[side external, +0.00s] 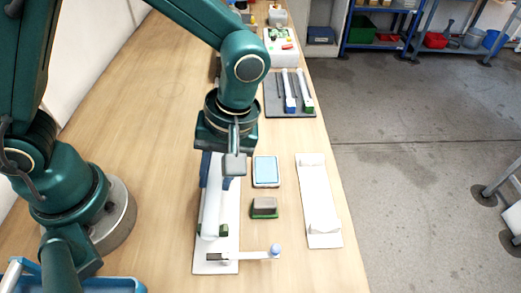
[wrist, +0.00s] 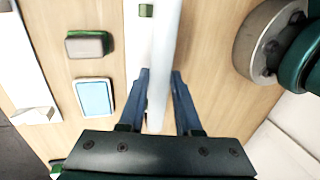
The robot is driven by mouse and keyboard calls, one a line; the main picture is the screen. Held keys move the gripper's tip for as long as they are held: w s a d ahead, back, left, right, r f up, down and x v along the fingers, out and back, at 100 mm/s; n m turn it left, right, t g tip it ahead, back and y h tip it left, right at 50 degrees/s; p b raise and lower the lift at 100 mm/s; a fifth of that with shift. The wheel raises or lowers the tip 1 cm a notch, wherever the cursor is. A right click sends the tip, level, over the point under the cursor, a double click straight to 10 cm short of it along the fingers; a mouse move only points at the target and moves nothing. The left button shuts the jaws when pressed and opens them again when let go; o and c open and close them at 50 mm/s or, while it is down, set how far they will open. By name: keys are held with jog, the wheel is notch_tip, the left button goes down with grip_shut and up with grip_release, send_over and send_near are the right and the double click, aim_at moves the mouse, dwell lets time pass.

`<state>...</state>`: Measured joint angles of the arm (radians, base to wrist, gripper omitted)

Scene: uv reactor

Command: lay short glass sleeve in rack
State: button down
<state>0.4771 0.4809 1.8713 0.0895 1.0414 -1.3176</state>
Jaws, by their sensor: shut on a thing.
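A pale whitish tube, which looks like the glass sleeve (side external: 211,208), lies lengthwise over a white base plate (side external: 216,267). My gripper (side external: 214,177) points down at its far part, with the blue fingers on either side of it. In the wrist view, the sleeve (wrist: 163,60) runs between the two fingers of my gripper (wrist: 160,82), which is shut on it. I cannot tell whether the sleeve touches the plate. A white rack (side external: 318,195) with a raised block near each end stands at the right and looks empty; part shows in the wrist view (wrist: 22,62).
A light blue pad (side external: 266,171) and a grey-green block (side external: 264,207) lie between plate and rack. A small arm with a blue knob (side external: 275,250) sticks out at the plate's near end. A dark tray (side external: 275,105) with two tubes lies farther back. The right table edge is beyond the rack.

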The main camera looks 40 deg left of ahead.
aim_at(218, 178)
jog(key=shift+f, duration=0.7)
jog(key=c, duration=0.6)
grip_release()
jog(key=shift+f, duration=0.1)
jog(key=v, duration=0.3)
jog(key=shift+w+r, duration=0.15)
jog(key=shift+r, duration=0.9)
jog(key=a+r+m+t, duration=0.1)
jog(key=a+r+m+h, duration=0.1)
jog(key=r, duration=0.1)
jog(key=a+r+m+t, duration=0.1)
jog(key=r, duration=0.1)
jog(key=shift+a+r+t+h, duration=0.1)
jog(key=shift+a+t+h, duration=0.2)
jog(key=shift+h, duration=0.1)
jog(key=s+a+r+m+t, duration=0.3)
jog(key=a+m+t, duration=0.1)
jog(key=shift+a+r+m+h, duration=0.15)
jog(key=shift+a+m+h, duration=0.15)
jog(key=shift+m, duration=0.1)
jog(key=shift+o, duration=0.5)
jog(key=shift+s+a+m+t, duration=0.4)
jog(key=shift+s+m+t, duration=0.05)
jog(key=shift+m+t, duration=0.15)
